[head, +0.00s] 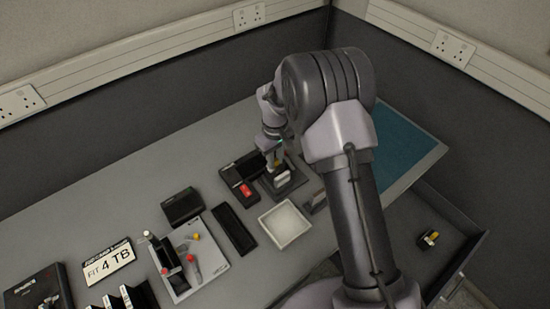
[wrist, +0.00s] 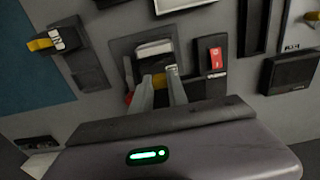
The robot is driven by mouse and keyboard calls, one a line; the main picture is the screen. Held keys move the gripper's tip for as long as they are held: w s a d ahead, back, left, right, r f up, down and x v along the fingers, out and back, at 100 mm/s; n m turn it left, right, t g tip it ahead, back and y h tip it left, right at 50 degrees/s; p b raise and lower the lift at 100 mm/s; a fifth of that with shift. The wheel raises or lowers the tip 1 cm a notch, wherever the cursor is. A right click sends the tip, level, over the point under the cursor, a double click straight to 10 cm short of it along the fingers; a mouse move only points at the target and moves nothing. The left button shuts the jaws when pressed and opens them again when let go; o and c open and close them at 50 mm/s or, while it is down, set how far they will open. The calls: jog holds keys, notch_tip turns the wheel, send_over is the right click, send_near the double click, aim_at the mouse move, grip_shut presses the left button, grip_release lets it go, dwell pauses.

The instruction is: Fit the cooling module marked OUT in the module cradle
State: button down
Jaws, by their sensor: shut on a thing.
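My gripper (wrist: 160,82) is shut on a small module (wrist: 154,50) with a pale, light-grey face and a yellow part between the fingers. In the head view the held module (head: 282,172) stands about upright at the dark square cradle (head: 297,184). In the wrist view the cradle's dark plate (wrist: 120,48) surrounds the module, but I cannot tell whether it is fully seated. The module's marking is not readable. A second, yellow module (wrist: 42,43) with a white label lies on a dark holder beside the cradle, on the blue mat's side; its marking is unclear.
A dark box with a red switch (head: 246,190) stands close beside the cradle. A white tray (head: 285,223) and a black slotted strip (head: 234,229) lie nearer. A blue mat (head: 405,145) covers the right end. An open drawer (head: 455,255) holds a yellow-and-black item (head: 430,238).

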jog(key=shift+f, duration=0.1)
dwell(0.3)
jog(key=shift+f+b, duration=0.4)
jog(key=shift+f, duration=0.1)
jog(key=shift+f+b, duration=0.6)
jog(key=shift+f, duration=0.3)
jog(key=c, duration=0.9)
grip_release()
jog(key=shift+r, duration=0.1)
